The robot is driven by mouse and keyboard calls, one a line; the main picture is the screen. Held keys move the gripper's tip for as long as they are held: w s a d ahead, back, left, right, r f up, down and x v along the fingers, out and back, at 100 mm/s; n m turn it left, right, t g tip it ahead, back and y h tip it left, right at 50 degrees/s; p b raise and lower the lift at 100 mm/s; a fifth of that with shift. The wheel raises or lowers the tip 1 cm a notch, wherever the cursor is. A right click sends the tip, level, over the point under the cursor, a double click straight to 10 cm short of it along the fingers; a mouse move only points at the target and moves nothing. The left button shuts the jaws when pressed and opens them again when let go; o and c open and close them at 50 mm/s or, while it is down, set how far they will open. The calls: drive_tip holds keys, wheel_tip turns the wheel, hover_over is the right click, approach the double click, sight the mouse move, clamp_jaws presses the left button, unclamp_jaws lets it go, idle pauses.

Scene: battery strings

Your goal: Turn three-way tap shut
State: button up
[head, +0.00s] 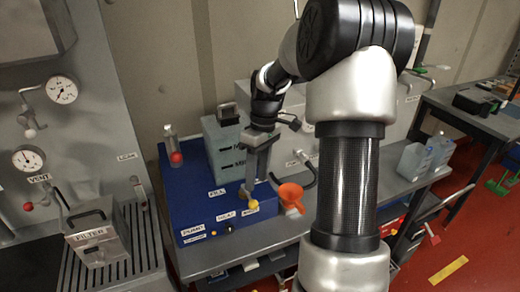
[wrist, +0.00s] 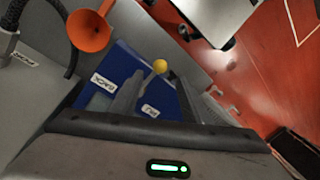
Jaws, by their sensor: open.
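A yellow ball knob (head: 252,204), apparently the handle of the three-way tap, is at the front edge of the blue box (head: 205,205). The tap's body is mostly hidden by my gripper. My gripper (head: 247,190) points down over the front of the box, just above and beside the knob in the head view. In the wrist view my gripper (wrist: 160,80) is open, and the yellow knob (wrist: 160,66) shows between and just beyond the fingertips. I cannot tell whether a finger touches it. Labels, one reading BACK (wrist: 103,82), lie beside the fingers.
An orange funnel (head: 291,193) stands close to the right of my gripper, with a dark hose (head: 308,175) behind it. A grey-blue tank (head: 222,140) stands behind on the box. A filter canister (head: 95,240) is at left.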

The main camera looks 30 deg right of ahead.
wheel_tip(320, 180, up, 9)
drive_tip(key=d, duration=0.1)
drive_tip(key=shift+w+d+r, duration=0.15)
drive_tip(key=shift+w+d, duration=0.15)
drive_tip(key=shift+w, duration=0.15)
